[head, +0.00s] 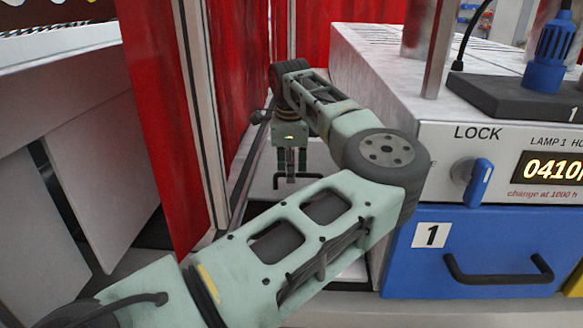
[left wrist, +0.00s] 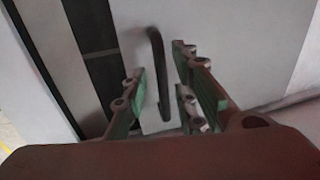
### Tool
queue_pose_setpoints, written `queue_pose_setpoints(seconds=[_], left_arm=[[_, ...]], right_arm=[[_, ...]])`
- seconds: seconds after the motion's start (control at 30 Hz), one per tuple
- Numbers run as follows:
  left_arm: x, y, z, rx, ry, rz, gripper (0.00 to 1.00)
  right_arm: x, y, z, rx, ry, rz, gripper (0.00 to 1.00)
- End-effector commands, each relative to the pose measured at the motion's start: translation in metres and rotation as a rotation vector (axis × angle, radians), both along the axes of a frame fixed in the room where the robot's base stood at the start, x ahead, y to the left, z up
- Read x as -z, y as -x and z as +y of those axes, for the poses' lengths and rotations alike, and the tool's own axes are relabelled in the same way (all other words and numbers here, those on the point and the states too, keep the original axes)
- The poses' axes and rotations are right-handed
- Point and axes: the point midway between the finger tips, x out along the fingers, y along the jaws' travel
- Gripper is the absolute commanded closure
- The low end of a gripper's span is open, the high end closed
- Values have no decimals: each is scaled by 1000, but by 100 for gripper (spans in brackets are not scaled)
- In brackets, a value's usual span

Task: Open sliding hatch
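The hatch (left wrist: 240,45) is a plain pale grey-white panel with a dark curved bar handle (left wrist: 157,60) on it. In the head view the handle (head: 312,176) shows as a dark bar low between the red panels and the white machine. My left gripper (head: 291,163) points down at the handle. In the left wrist view, the left gripper (left wrist: 160,82) is open, its green-padded fingers on either side of the handle, with a gap to each. I cannot tell how deep the handle lies between the fingers. My right gripper is not in view.
Red panels (head: 155,110) with a metal edge stand close left of my left arm. The white machine (head: 380,85) stands at the right, with a blue drawer (head: 480,235), a blue lock knob (head: 478,182) and a display. In the wrist view, a dark slot (left wrist: 98,60) runs left of the panel.

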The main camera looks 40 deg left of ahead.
Motion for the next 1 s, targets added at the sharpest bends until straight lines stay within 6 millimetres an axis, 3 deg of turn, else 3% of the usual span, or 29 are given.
queue_pose_setpoints(seconds=[0.27, 0.77, 1.0], left_arm=[[0, 0, 0, 0, 0, 0, 100], [-1, -1, 1, 0, -1, -1, 100], [-5, -24, 22, 2, -4, -1, 100]], right_arm=[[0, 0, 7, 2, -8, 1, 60], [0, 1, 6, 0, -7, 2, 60], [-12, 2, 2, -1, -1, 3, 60]])
